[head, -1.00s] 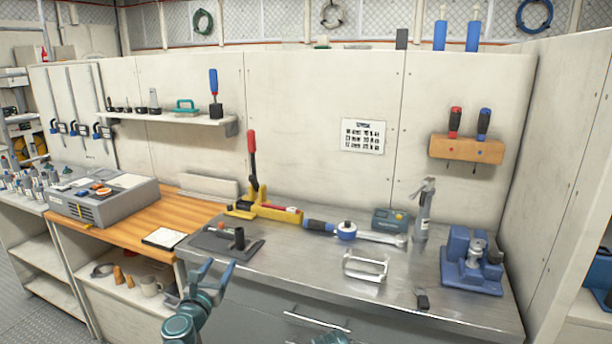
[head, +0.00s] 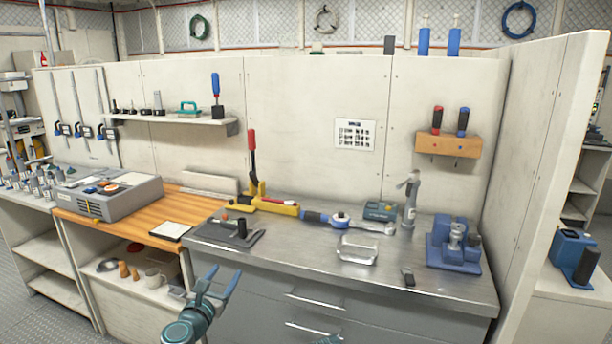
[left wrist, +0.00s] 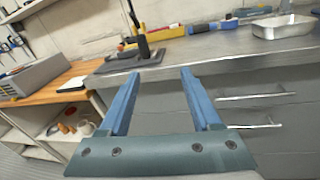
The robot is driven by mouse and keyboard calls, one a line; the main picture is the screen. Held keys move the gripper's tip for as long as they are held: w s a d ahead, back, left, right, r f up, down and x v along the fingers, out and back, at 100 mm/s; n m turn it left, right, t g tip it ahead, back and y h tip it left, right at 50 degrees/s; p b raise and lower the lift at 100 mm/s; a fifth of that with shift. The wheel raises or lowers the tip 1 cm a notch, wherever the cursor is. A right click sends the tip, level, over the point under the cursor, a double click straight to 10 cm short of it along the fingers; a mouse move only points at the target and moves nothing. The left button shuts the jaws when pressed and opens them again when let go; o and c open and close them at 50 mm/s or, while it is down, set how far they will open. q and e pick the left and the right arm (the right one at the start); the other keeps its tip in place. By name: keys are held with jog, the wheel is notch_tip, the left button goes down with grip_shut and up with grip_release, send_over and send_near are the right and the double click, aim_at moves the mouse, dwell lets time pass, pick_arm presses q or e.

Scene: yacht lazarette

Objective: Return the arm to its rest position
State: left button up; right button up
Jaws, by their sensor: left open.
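My left gripper (head: 218,281) is open and empty, in front of the workbench drawers and below the steel worktop's front edge. In the left wrist view its two blue fingers (left wrist: 158,85) stand apart with nothing between them. The black plate with an upright post (head: 228,231) lies on the worktop beyond it, apart from the fingers. Of my right arm, only a small teal piece may show at the bottom edge of the head view; its gripper is not visible.
The steel worktop (head: 300,240) bears a yellow tool with a red-tipped lever (head: 268,203), a torque wrench (head: 345,221), a metal tray (head: 357,250) and a blue vise-like device (head: 454,246). A grey case (head: 110,197) stands on the wooden top (head: 130,226). Drawer handles (head: 315,301) face me.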

pick_arm(q)
jog(key=s+d+f+m+g+h, duration=0.3)
jog(key=d+f+m+g, duration=0.1)
jog(key=d+m, duration=0.4)
jog(key=s+d+f+m+g+h, duration=0.2)
jog(key=s+d+f+m+g, duration=0.15)
jog(key=d+m, duration=0.45)
jog(key=s+d+f+m+g+y, duration=0.1)
jog(key=s+d+f+m+g, duration=0.45)
jog(key=f+m, duration=0.25)
jog(key=s+a+f+m+g+y, duration=0.2)
jog(key=s+a+m+y, duration=0.15)
jog(key=s+m, duration=0.25)
jog(key=s+a+f+m+g+y, duration=0.3)
jog(key=s+m+y, duration=0.2)
jog(key=s+m, duration=0.15)
notch_tip(320, 180, up, 13)
jog(key=p, duration=1.3)
jog(key=shift+f, duration=0.2)
